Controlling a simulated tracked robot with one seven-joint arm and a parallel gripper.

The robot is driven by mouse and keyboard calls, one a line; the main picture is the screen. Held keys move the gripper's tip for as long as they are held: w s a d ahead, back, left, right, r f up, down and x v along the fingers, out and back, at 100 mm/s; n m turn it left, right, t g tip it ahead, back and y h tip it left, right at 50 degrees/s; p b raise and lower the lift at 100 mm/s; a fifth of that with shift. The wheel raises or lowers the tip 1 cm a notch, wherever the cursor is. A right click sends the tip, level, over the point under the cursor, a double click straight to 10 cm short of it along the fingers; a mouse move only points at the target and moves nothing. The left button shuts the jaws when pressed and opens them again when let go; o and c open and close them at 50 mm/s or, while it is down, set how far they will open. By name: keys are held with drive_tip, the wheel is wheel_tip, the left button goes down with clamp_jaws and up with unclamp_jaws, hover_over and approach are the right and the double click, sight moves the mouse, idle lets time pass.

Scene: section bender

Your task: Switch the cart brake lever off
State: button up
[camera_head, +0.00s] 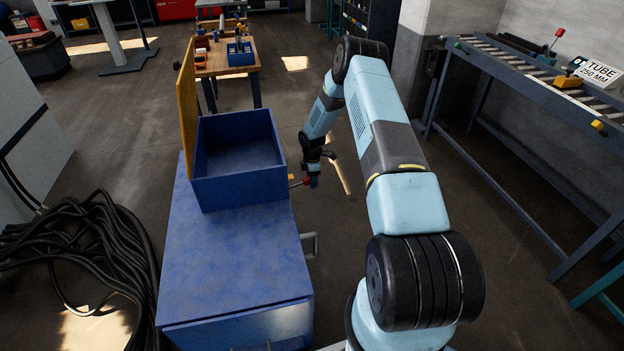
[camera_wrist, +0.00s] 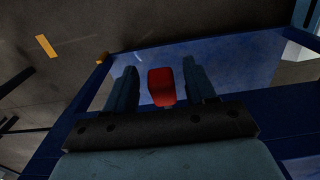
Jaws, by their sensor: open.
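The blue cart (camera_head: 235,262) stands at the left of centre in the head view. The brake lever's red grip (camera_head: 314,182) shows at the cart's far right side, with a small orange part beside it. In the wrist view the red grip (camera_wrist: 161,88) lies between my two open fingers, with a visible space on each side. My gripper (camera_wrist: 159,66) is open and does not hold the lever. In the head view my gripper (camera_head: 313,168) is just above the red grip and partly hides the lever. The lever's pivot and exact angle cannot be made out.
An open blue box (camera_head: 237,190) with a raised yellow lid (camera_head: 187,105) sits on the cart. Black cables (camera_head: 95,245) lie on the floor at left. A workbench (camera_head: 228,60) stands behind, a roller table (camera_head: 520,75) at right. Floor between cart and roller table is clear.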

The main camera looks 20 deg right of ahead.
drive_tip(key=shift+c, duration=0.4)
clamp_jaws()
